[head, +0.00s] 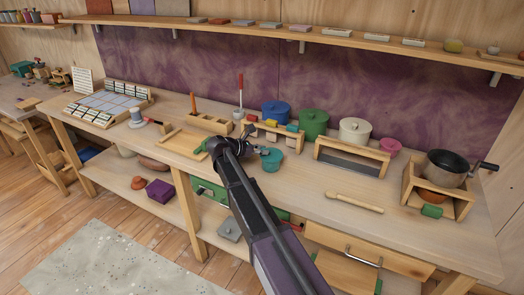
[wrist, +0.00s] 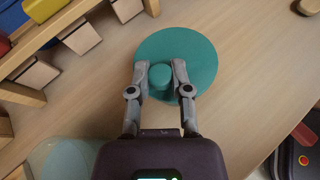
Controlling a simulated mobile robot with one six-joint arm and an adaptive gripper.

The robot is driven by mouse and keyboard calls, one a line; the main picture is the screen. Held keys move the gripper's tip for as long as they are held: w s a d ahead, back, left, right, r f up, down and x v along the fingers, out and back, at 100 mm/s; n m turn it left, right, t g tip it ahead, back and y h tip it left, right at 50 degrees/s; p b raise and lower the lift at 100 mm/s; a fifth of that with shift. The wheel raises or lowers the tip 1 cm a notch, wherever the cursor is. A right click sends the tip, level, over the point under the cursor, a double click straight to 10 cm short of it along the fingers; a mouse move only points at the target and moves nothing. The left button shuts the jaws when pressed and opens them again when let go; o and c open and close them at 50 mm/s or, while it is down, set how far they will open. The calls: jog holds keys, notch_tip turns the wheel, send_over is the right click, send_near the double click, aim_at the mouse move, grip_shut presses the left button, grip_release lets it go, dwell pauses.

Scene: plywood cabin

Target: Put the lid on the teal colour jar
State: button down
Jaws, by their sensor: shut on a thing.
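The teal lid (wrist: 203,52) is a round disc with a knob (wrist: 160,77). My gripper (wrist: 160,78) is shut on the knob, with one finger on each side.
Blue (head: 276,112), green (head: 313,123), cream (head: 355,130) and pink (head: 390,146) jars stand behind. The wooden rack (head: 272,133) with coloured pieces is close by. A wooden stick (head: 354,202) lies to the right, with bare bench around it.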

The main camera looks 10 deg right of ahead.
jog(key=shift+f+b, duration=0.3)
jog(key=shift+f, duration=0.05)
dwell(0.4)
jog(key=shift+c, duration=2.4)
grip_release()
jog(key=shift+r, duration=0.15)
